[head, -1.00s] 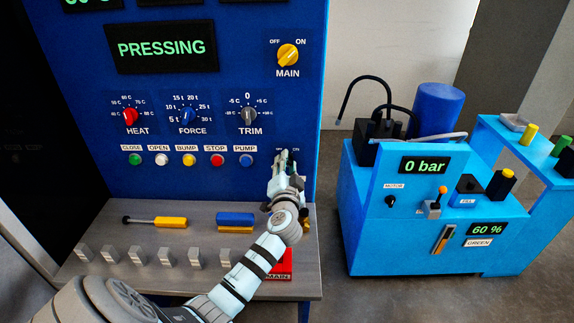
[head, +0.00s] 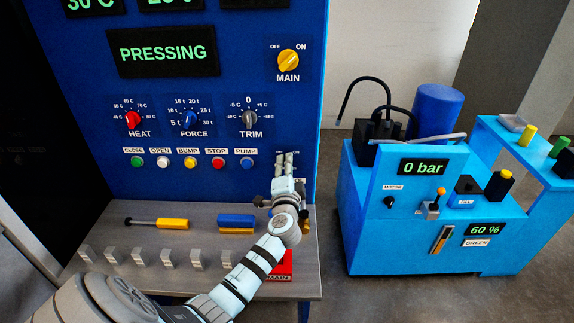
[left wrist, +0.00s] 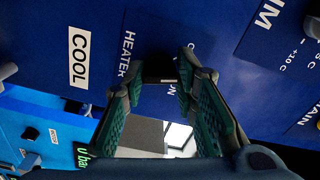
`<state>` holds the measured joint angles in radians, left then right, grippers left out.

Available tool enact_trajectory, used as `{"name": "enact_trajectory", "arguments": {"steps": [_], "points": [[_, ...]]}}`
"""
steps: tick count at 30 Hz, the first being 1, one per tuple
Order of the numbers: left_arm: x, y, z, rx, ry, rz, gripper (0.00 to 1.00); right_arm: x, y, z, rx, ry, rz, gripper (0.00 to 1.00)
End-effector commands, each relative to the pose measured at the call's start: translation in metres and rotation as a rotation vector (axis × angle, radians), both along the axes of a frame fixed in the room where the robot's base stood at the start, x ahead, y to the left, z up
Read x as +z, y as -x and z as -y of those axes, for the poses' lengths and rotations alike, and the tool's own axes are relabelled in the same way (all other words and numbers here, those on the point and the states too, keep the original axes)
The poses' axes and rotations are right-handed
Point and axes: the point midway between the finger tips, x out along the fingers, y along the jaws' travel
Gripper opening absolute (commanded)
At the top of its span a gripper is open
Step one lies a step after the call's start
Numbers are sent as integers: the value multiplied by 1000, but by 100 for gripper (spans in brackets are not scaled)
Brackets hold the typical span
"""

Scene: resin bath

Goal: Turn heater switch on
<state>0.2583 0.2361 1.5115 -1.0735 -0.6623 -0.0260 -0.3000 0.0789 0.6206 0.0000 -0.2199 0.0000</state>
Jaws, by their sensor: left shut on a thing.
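My left gripper (head: 285,158) is at the lower right of the blue press panel, right of the PUMP button. In the left wrist view its green-padded fingers (left wrist: 163,72) are closed around a small dark part, which I take to be the heater switch (left wrist: 160,80). The HEATER label (left wrist: 128,54) stands just left of the fingers. The fingers hide most of the switch, so I cannot tell which way it points. My right gripper is not in view.
The yellow MAIN knob (head: 288,60) and the TRIM knob (head: 249,120) are above the gripper. The PUMP button (head: 246,162) is close on its left. Below is a grey shelf (head: 190,238) with tools. A light-blue pump unit (head: 420,240) stands at the right.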

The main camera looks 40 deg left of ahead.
Motion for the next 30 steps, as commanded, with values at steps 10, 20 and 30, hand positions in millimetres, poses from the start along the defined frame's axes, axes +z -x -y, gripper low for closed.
{"name": "enact_trajectory", "arguments": {"steps": [10, 20, 30], "points": [[4, 0, 0, -1, -260, -196, 0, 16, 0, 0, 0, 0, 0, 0], [4, 0, 0, 1, -509, -385, 0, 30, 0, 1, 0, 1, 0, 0], [5, -1, 0, 1, -736, -557, 0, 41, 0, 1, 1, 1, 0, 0]]}}
